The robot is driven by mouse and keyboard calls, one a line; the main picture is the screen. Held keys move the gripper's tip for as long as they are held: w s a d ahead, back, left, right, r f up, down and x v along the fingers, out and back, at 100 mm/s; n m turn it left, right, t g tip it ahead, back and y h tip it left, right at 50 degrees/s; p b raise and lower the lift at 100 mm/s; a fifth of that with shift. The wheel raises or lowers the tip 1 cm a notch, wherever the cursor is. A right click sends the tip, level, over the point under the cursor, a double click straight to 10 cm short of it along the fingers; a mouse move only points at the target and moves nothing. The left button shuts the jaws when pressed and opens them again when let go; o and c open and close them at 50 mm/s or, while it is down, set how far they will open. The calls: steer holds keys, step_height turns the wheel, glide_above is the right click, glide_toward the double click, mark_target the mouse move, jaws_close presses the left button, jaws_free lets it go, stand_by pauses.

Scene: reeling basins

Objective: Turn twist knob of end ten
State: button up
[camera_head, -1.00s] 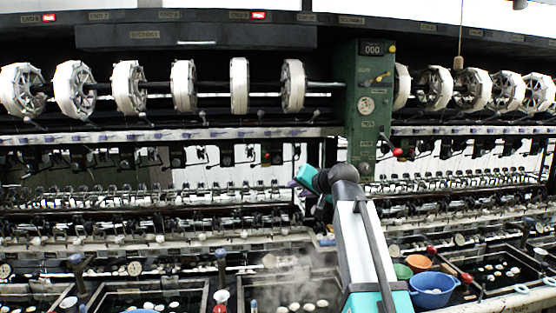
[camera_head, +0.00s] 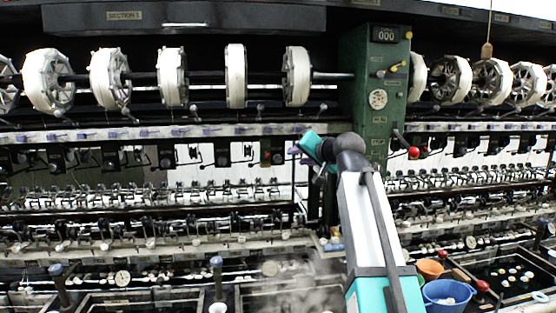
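My arm rises from the lower right of centre, bends at a dark joint, and ends in a teal wrist part. My gripper (camera_head: 297,151) is a small dark shape at the left tip of that part, in front of the machine. Its fingers are too small to make out. I cannot tell which end is end ten; no readable label marks it. A row of small twisting and guide fittings (camera_head: 190,195) runs across the machine below the reels. The twist knob of end ten cannot be singled out among them.
A green gear housing (camera_head: 372,130) with a counter and a red-ball lever (camera_head: 413,153) stands right of my wrist. White-wound reels (camera_head: 236,77) line the top.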

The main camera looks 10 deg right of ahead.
mark_target(278, 159)
steer(key=shift+s+r, duration=0.1)
steer(key=shift+s, duration=0.05)
steer(key=p+x, duration=0.4)
steer(key=x, duration=0.8)
steer(key=shift+p+x, duration=0.35)
steer(key=shift+x, duration=0.7)
steer(key=shift+s, duration=0.1)
steer(key=shift+c, duration=0.2)
steer(key=c, duration=0.7)
